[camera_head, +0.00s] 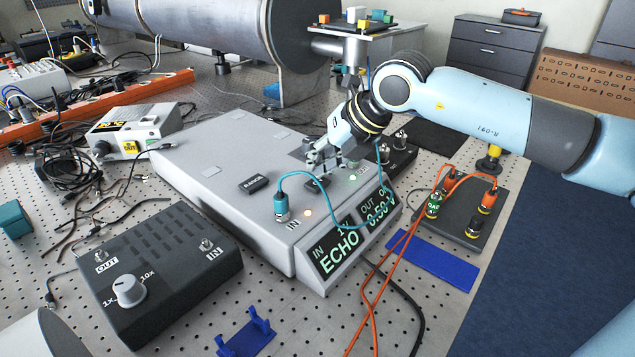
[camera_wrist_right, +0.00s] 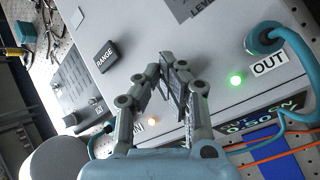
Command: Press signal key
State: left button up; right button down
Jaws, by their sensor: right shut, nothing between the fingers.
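The grey instrument box (camera_head: 215,185) stands mid-table with its lit display, reading ECHO, facing front right. My right gripper (camera_head: 318,168) is over the box's top near its front edge, pointing down, fingers together and empty. A dark key (camera_head: 317,184) lies just under the fingertips, between the IN and OUT sockets; its label is not readable. In the wrist view my right gripper (camera_wrist_right: 165,66) covers most of that area, so I cannot tell whether the tips touch the key. The RANGE key (camera_head: 254,184) is left of the gripper. My left gripper is out of view.
A teal cable (camera_head: 279,187) arches from the IN socket close to the gripper. A black box with a knob (camera_head: 160,265) stands front left. Orange leads (camera_head: 395,262) run from a dark terminal board (camera_head: 462,212) at right. A blue plate (camera_head: 433,261) lies in front of it.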

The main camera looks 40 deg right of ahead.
jog(key=shift+f+b, duration=0.3)
jog(key=shift+f, duration=0.3)
dwell(0.6)
dwell(0.3)
jog(key=shift+r+p, duration=0.8)
jog(key=shift+r, duration=0.1)
notch_tip(320, 180, up, 5)
jog(key=p, duration=0.4)
jog(key=shift+r, duration=0.1)
dwell(0.6)
